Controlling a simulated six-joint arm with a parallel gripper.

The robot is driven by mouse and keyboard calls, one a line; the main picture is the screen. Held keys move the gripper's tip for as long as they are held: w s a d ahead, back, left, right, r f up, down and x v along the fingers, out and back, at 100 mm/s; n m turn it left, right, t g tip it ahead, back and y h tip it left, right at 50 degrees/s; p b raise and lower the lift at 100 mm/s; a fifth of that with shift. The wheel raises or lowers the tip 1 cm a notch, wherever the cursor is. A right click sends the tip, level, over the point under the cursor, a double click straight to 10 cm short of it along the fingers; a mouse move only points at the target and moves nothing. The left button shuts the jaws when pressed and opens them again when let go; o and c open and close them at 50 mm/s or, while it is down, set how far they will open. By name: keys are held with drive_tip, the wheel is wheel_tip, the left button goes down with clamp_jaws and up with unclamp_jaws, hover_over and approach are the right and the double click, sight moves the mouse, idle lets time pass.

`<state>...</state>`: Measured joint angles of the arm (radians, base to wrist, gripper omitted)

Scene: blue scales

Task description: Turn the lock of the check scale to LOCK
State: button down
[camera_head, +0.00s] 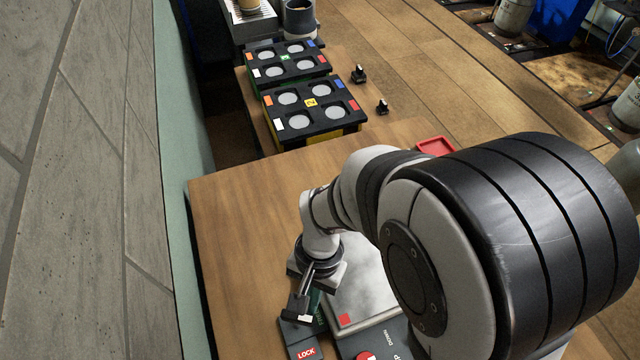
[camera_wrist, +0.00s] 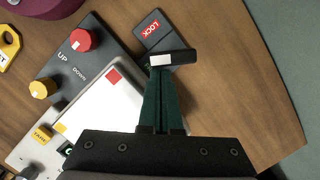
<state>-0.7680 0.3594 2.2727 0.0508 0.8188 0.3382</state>
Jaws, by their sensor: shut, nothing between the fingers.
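The check scale has a pale pan (camera_head: 358,285) with a red square; the pan also shows in the wrist view (camera_wrist: 103,108). Beside it lies a dark lock plate with a red LOCK label (camera_head: 307,352), also in the wrist view (camera_wrist: 152,28). A black lock lever (camera_wrist: 180,57) with a white patch crosses the plate, below the label in the wrist view; it is partly visible in the head view (camera_head: 292,309). My gripper (camera_wrist: 163,76) is shut and empty, its fingertips right at the lever. I cannot tell whether they touch. The fingers hide part of the plate.
The scale's panel has a red knob (camera_wrist: 83,40) by UP and DOWN, and a yellow knob (camera_wrist: 42,88). Black trays with round discs (camera_head: 310,103) stand at the back. A red tray (camera_head: 436,146) lies behind my arm. Bare wood (camera_head: 245,230) is left of my gripper.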

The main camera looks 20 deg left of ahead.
sight(293, 315)
drive_tip(key=shift+s+d+m, duration=0.2)
drive_tip(key=shift+d+m, duration=0.05)
drive_tip(key=shift+m, duration=0.65)
drive_tip(key=shift+s+d, duration=0.1)
idle(1.3)
